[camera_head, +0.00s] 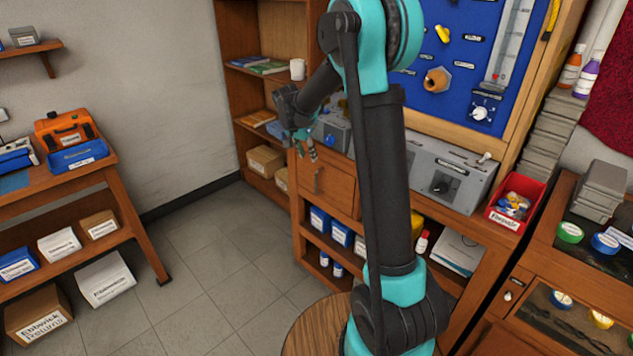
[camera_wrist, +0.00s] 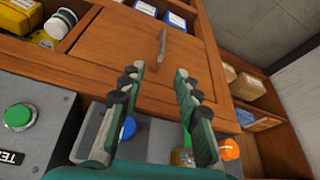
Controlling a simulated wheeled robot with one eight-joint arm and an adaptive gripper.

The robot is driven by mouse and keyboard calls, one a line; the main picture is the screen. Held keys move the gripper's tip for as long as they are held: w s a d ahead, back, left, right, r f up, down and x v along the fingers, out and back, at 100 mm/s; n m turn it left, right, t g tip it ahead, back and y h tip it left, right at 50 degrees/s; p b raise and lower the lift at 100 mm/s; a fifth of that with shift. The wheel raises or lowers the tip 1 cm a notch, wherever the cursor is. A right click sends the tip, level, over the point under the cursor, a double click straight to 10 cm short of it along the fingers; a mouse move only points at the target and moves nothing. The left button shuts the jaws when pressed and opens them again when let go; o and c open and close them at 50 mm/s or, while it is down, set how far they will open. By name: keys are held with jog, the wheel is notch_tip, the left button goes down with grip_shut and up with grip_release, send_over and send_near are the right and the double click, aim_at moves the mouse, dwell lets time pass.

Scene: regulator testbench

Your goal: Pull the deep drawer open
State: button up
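The deep drawer (camera_head: 327,192) is a plain wooden front in the bench below the instrument boxes, and it looks closed. Its upright metal handle (camera_head: 317,181) also shows in the wrist view (camera_wrist: 162,46). My gripper (camera_head: 306,147) is in front of the bench, above the handle in the head view. In the wrist view my gripper (camera_wrist: 158,72) has its fingers spread apart with nothing between them. The handle lies just beyond the fingertips, roughly in line with the gap, and does not appear to be touched.
A grey box with a green button (camera_wrist: 18,117) stands on the bench close to my gripper. Open shelves below the drawer hold blue bins (camera_head: 340,233). A round wooden stool top (camera_head: 308,328) stands in front. The tiled floor (camera_head: 225,275) to the left is clear.

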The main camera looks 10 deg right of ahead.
send_over(316, 192)
jog(key=f, duration=1.6)
jog(key=shift+w+d+f, duration=0.1)
jog(key=shift+w, duration=0.25)
grip_shut()
